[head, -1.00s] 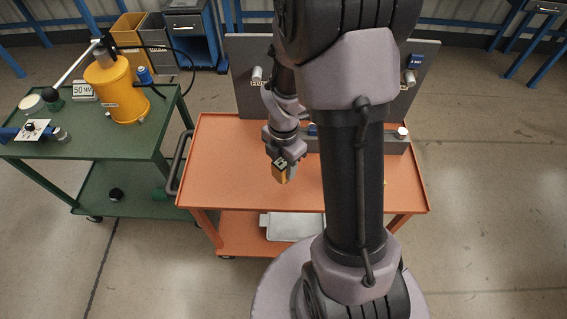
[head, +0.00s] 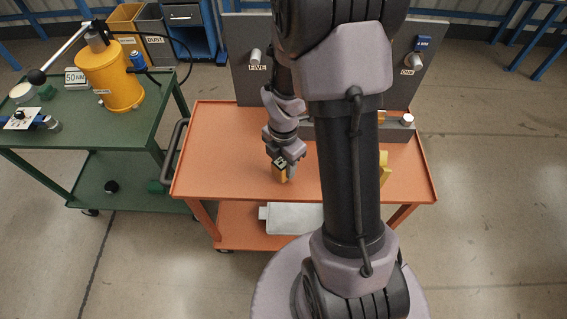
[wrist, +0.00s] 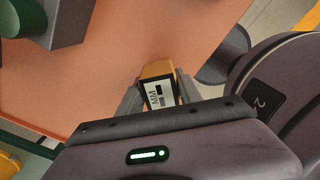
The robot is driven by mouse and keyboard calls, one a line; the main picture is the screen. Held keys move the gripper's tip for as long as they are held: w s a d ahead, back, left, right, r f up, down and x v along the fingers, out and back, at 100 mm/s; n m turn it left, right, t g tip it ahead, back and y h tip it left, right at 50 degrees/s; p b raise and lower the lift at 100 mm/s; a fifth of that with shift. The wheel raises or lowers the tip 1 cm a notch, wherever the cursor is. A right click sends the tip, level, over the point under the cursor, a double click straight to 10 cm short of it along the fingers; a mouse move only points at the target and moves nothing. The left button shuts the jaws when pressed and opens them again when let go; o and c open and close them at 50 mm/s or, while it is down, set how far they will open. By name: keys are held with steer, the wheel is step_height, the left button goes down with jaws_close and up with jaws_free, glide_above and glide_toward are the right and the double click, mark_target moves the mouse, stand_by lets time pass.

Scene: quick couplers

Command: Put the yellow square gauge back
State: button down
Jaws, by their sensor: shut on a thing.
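The yellow square gauge (wrist: 158,90) is a small yellow block with a white and black display marked "MM". My gripper (wrist: 158,92) is shut on it, one finger on each side, in the wrist view. In the head view my gripper (head: 283,171) holds the gauge (head: 280,174) over the left-middle part of the orange cart top (head: 220,160). I cannot tell whether the gauge touches the cart top. A yellow thing (head: 385,168) shows partly behind my arm at the cart's right side; the rest of it is hidden.
A grey panel (head: 237,60) with fittings labelled "FIVE" and "ONE" stands behind the cart, with a grey rail (head: 395,130) before it. A green cart (head: 60,130) at left bears a yellow cylinder (head: 110,80). The orange top's left part is clear.

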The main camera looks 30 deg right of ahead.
steer(key=shift+f+b, duration=0.5)
steer(key=shift+f, duration=0.2)
steer(key=c, duration=0.7)
jaws_free()
step_height(320, 180, up, 17)
steer(key=p, duration=0.8)
steer(key=shift+r, duration=0.2)
